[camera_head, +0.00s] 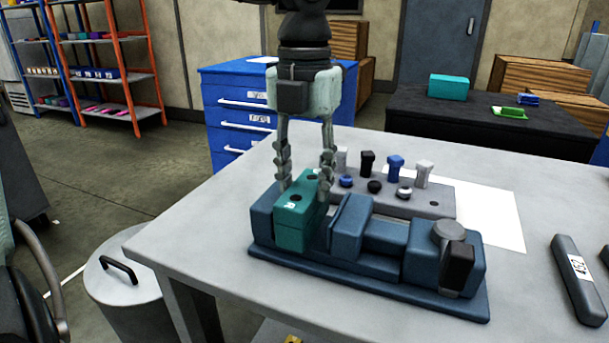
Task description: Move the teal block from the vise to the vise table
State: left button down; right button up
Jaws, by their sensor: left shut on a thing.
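The teal block (293,222) sits upright in the blue vise (380,262), beside the left jaw. It has dark holes in its top and a small white label. The movable jaw (350,226) stands to its right, with a narrow gap seeming to show between them. My left gripper (305,188) points down from above, shut on the teal block with one finger on each side of its upper part. The vise stands on the light grey vise table (205,235). My right gripper is not in view.
Behind the vise is a grey holder (430,203) with several blue, black and white pegs, next to a white sheet (492,222). A dark labelled bar (578,278) lies at the right. The table's left front is clear. Another teal block (448,87) is on the dark back table.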

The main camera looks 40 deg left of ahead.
aim_at(311, 188)
pick_arm(q)
jog(key=shift+d+r, duration=0.1)
jog(key=shift+d, duration=0.05)
jog(key=shift+w+d+r, duration=0.15)
jog(key=shift+d, duration=0.2)
jog(key=shift+r+p, duration=1.6)
jog(key=shift+r, duration=1.5)
